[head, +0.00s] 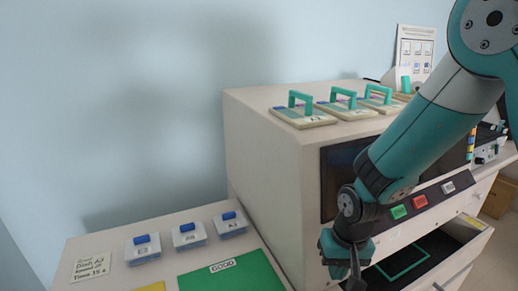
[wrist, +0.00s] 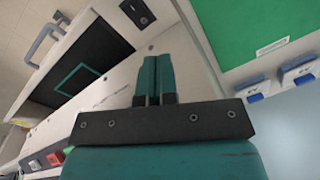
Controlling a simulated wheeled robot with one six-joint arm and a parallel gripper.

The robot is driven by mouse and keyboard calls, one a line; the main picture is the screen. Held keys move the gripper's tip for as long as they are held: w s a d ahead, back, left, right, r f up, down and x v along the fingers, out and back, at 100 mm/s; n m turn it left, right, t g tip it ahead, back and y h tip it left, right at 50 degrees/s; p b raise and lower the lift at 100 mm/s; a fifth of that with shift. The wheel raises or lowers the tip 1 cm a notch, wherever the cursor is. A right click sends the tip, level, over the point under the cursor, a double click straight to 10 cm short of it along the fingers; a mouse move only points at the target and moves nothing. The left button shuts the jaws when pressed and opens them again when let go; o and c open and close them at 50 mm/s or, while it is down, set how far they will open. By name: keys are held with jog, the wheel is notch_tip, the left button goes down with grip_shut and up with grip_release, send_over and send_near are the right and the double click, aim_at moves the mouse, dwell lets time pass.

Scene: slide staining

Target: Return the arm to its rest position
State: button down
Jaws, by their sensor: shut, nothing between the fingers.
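My gripper (wrist: 154,78) shows in the wrist view with its two teal fingers side by side, shut and empty. In the head view my gripper (head: 354,280) hangs at the lower edge of the picture, partly cut off. It is in front of the white machine, near the open drawer. My teal and grey arm reaches down to it from the upper right.
The white machine (head: 262,135) carries slide holders with teal handles (head: 303,112). Its open drawer (head: 440,243) is close to my gripper. Left are a green mat (head: 225,275), several blue-topped containers (head: 189,236) and a note (head: 91,267).

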jog(key=s+a+r+n+y, duration=0.3)
jog(key=s+r+n, duration=0.4)
jog(key=s+r, duration=0.9)
notch_tip(320, 180, up, 4)
jog(key=shift+s+f+n, duration=0.15)
jog(key=shift+s+n, duration=0.15)
jog(key=shift+s, duration=0.1)
jog(key=c, duration=1.8)
grip_release()
jog(key=shift+c, duration=0.2)
